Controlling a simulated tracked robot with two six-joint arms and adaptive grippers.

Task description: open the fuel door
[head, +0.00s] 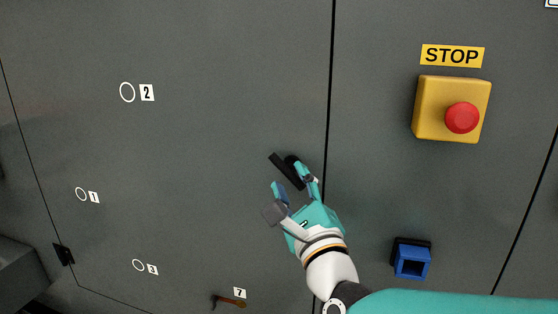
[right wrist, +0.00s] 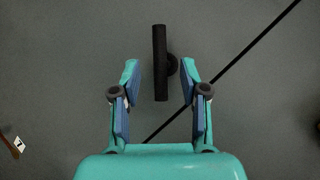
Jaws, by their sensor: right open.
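A large grey door panel (head: 200,150) fills the left and middle of the head view; I take it as the fuel door. It looks shut, with a dark seam along its right side. A black bar handle (head: 279,164) sits near that seam, tilted in the head view. My right gripper (head: 288,178) is open at the handle. In the right wrist view the handle (right wrist: 160,50) stands upright, and its lower end lies between the open fingertips (right wrist: 160,72); contact cannot be told. My left gripper is not in view.
Right of the seam are a yellow box (head: 426,110) with a red button (head: 462,118), a STOP label (head: 452,56) and a blue socket (head: 412,262). A small hammer-like tool (head: 230,301) is at the bottom. A black hinge-like piece (head: 63,254) is at lower left.

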